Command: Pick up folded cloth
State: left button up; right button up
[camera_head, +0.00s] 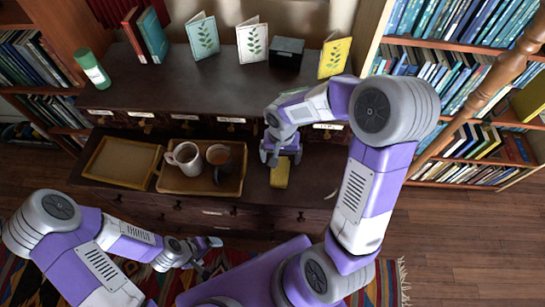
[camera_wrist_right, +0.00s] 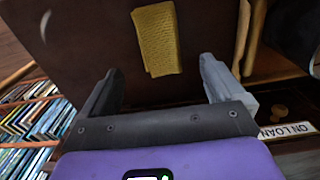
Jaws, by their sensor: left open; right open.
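The folded cloth (camera_head: 280,173) is a yellow textured rectangle on the lower dark wooden surface of the cabinet. It also shows in the right wrist view (camera_wrist_right: 156,39), ahead of the fingers and between their lines. My right gripper (camera_head: 280,157) is open and empty above the cloth, and covers part of it in the head view. Its two fingers (camera_wrist_right: 160,85) are wide apart in the right wrist view, with the cloth apart from both. My left gripper (camera_head: 213,254) is open and empty, low in front of the cabinet, far from the cloth.
A wooden tray (camera_head: 239,186) with two mugs (camera_head: 187,158) stands left of the cloth, beside an empty tray (camera_head: 122,162). The upper shelf (camera_head: 180,85) overhangs behind, holding cards, books, a green-and-white bottle (camera_head: 92,68) and a dark box (camera_head: 287,52).

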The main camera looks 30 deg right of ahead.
aim_at(280, 169)
notch_tip(280, 169, down, 2)
jog(key=shift+f+b, duration=0.1)
jog(key=shift+b, duration=0.25)
jog(key=shift+s+f, duration=0.25)
notch_tip(280, 169, down, 5)
jog(key=shift+r+b, duration=0.1)
jog(key=shift+b, duration=1.05)
jog(key=shift+r, duration=0.1)
jog(key=c, duration=1.1)
